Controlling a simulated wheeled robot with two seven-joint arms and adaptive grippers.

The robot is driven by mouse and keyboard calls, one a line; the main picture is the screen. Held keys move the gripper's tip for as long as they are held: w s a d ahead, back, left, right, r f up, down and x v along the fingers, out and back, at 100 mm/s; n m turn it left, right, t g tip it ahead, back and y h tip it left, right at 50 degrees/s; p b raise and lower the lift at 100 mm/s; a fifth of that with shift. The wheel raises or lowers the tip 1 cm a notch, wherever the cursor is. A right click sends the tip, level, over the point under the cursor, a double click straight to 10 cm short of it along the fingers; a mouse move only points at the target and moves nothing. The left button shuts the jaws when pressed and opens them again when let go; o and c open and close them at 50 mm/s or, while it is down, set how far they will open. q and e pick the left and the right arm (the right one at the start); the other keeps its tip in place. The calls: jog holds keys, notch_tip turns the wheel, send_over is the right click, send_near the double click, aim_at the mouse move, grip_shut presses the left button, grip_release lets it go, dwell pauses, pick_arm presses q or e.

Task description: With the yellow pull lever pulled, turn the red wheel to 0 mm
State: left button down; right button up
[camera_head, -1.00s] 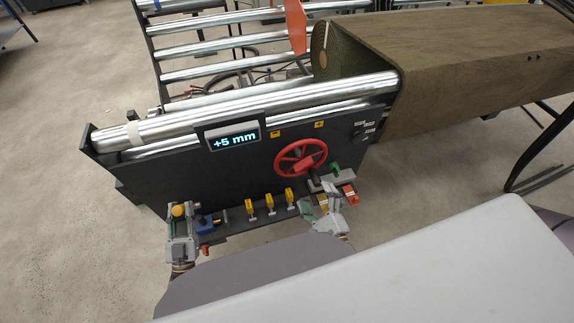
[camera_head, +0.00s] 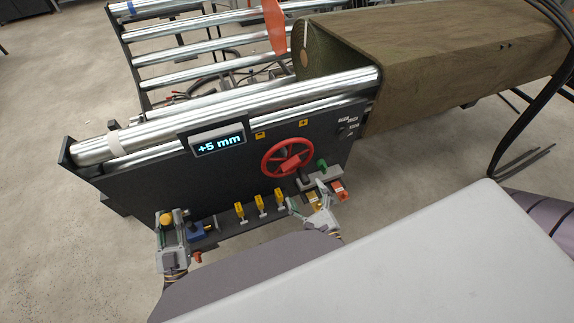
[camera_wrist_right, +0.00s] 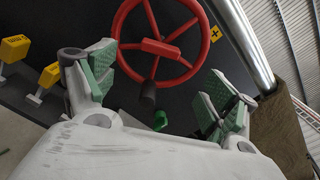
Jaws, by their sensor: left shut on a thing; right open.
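The red wheel (camera_head: 291,164) is on the dark front panel and fills the upper middle of the right wrist view (camera_wrist_right: 163,48), with a dark handle (camera_wrist_right: 148,94) at its lower rim. The display (camera_head: 218,144) reads +5 mm. My left gripper (camera_head: 170,225) is shut at the panel's lower left, by the yellow knob of the pull lever (camera_head: 166,219); its fingers hide most of the grip. My right gripper (camera_head: 308,203) is open and empty, below the wheel. Its green-padded fingers (camera_wrist_right: 155,90) are spread either side of the handle, apart from it.
Three yellow levers (camera_head: 259,205) stand along the panel's lower edge between my grippers. A green knob (camera_head: 322,164) and an orange-red part (camera_head: 338,191) are right of the wheel. A big brown roll (camera_head: 430,70) lies at the right, and metal rollers (camera_head: 200,70) lie behind the panel.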

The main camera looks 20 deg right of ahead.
aim_at(292, 168)
jog(key=shift+w, duration=0.15)
jog(key=shift+w, duration=5.85)
jog(key=shift+c, duration=0.3)
jog(key=c, duration=1.4)
